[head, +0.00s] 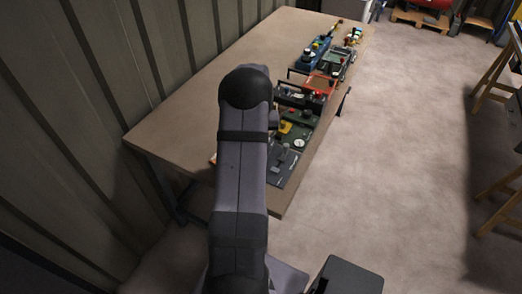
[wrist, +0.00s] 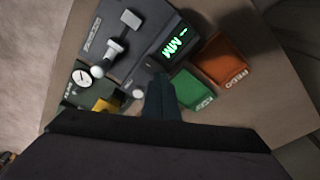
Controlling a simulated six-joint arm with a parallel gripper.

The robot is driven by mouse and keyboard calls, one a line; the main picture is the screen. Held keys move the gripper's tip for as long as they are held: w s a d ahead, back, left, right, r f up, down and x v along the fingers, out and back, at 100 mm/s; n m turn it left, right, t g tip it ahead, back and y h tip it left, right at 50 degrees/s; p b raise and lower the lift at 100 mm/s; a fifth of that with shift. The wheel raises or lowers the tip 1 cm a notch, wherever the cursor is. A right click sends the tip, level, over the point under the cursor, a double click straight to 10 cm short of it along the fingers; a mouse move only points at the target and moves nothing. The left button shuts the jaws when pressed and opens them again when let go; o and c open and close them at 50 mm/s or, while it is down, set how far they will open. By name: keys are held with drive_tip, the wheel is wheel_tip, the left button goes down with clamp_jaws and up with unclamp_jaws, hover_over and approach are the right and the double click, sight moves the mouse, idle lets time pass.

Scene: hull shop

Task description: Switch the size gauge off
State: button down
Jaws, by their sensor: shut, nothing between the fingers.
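The size gauge is a dark grey unit (wrist: 115,40) in the wrist view, with a light grey sliding piece and a pale round knob (wrist: 97,71). Its display (wrist: 174,45) is lit, with green characters reading "MM" after a dash-like mark. My gripper (wrist: 160,82) is shut and empty, its fingertips just below the display in the picture. I cannot tell whether they touch the unit. In the head view a dark grey panel (head: 283,170) at the near end of the bench looks like the same gauge; my arm hides part of it and my fingertips.
An orange tray marked REDO (wrist: 222,62) and a green tray (wrist: 192,90) lie right of the display. A round dial (wrist: 82,78) and a yellow part (wrist: 103,105) sit at left. Several other devices line the bench (head: 190,110). The bench's left side is clear.

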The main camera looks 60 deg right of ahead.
drive_tip(key=shift+f, duration=0.2)
drive_tip(key=shift+r, duration=0.1)
wheel_tip(320, 180, up, 7)
drive_tip(key=p, duration=0.5)
idle(0.5)
idle(0.5)
